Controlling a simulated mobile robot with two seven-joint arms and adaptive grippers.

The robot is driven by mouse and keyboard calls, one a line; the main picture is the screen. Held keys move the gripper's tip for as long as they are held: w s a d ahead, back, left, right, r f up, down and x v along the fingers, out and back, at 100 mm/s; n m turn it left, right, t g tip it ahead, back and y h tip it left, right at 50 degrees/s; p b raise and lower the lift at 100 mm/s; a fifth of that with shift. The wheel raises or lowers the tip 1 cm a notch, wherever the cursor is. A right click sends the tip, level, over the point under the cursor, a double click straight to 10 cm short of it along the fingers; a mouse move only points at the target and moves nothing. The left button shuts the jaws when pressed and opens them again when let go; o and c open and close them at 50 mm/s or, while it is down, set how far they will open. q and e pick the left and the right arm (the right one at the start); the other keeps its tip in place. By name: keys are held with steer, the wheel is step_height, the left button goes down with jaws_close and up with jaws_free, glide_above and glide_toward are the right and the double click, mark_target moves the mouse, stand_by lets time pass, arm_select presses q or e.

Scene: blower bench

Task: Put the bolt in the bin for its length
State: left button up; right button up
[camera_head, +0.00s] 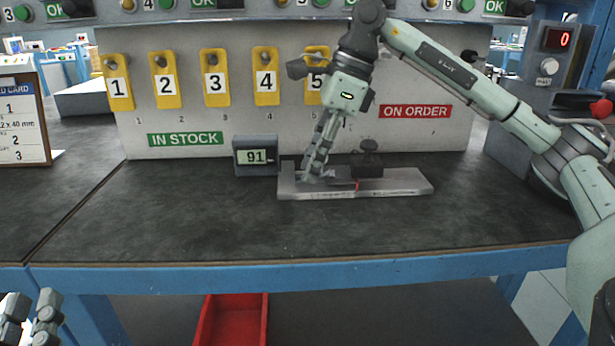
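My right gripper (315,174) reaches down onto the left part of a grey measuring fixture (400,187) on the bench. Its two fingers are close together, and I cannot tell whether they grip anything. I cannot make out the bolt; it may be hidden at the fingertips. A dark slider block (367,162) with a knob sits on the fixture, with a red pointer below it. The display (256,156) beside the fixture reads 91. A red bin (232,322) is partly visible below the bench front. My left gripper (30,318) is at the bottom left corner, fingers apart and empty.
Yellow tags (165,81) numbered 1 to 5 hang on the back panel, above an IN STOCK sign (185,139). An ON ORDER sign (415,111) is at right. A card (22,115) stands at left. The front of the bench top (200,220) is clear.

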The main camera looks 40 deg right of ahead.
arm_select(q)
steer(key=shift+r, duration=0.15)
arm_select(e)
steer(key=shift+c, duration=0.6)
jaws_close()
